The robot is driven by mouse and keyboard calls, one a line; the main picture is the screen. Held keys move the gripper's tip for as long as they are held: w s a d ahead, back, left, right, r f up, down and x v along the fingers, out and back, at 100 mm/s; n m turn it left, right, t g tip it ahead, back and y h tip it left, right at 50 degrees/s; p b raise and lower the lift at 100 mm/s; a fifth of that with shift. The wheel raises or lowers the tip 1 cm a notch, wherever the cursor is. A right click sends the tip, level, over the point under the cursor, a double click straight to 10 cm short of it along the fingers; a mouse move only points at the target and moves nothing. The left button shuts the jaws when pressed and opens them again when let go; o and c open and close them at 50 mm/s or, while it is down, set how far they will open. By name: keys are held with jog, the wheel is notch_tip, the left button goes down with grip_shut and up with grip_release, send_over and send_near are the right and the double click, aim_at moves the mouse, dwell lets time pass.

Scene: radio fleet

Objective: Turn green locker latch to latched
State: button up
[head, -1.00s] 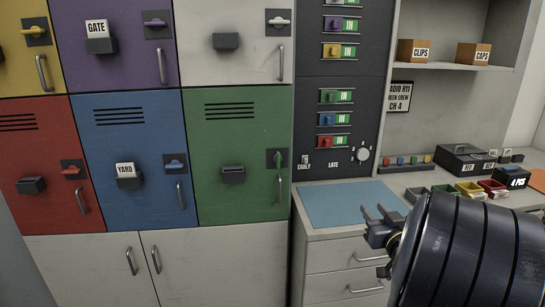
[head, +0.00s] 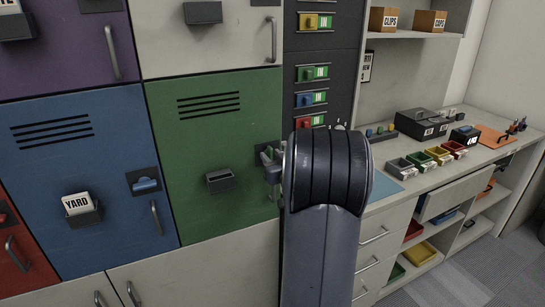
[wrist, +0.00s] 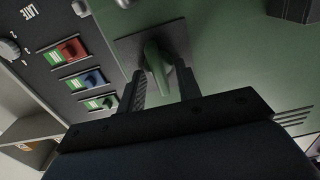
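The green locker (head: 215,150) stands in the lower row in the head view. Its green latch (wrist: 157,66) sits on a dark square plate (wrist: 130,46) in the wrist view, its handle pointing roughly along my fingers. In the head view the latch is mostly hidden by my gripper (head: 268,163), which is at the locker's right edge. In the wrist view my gripper (wrist: 162,78) is open, with one finger on each side of the latch handle. I cannot tell whether either finger touches it.
A blue locker (head: 80,160) with a horizontal blue latch (head: 145,185) is to the left. A dark panel of coloured switches (head: 310,98) is just right of the green locker. A counter with small coloured bins (head: 438,155) and drawers (head: 375,245) extends right.

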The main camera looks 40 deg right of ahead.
jog(key=shift+c, duration=0.4)
grip_shut()
jog(key=shift+f+n+b, duration=0.1)
jog(key=shift+n+b, duration=0.2)
jog(key=shift+b, duration=0.2)
jog(key=n+b, duration=0.2)
jog(key=b, duration=0.1)
jog(key=shift+a+f+n, duration=0.1)
jog(key=shift+f+n, duration=0.05)
jog(key=shift+n, duration=0.25)
jog(key=n+b, duration=0.2)
jog(key=b, duration=0.1)
jog(key=shift+a+n, duration=0.1)
jog(key=shift+n, duration=0.2)
jog(key=n+b, duration=0.8)
jog(key=n, duration=0.4)
jog(key=shift+a+f, duration=0.1)
jog(key=shift+a, duration=0.05)
jog(key=shift+b, duration=0.3)
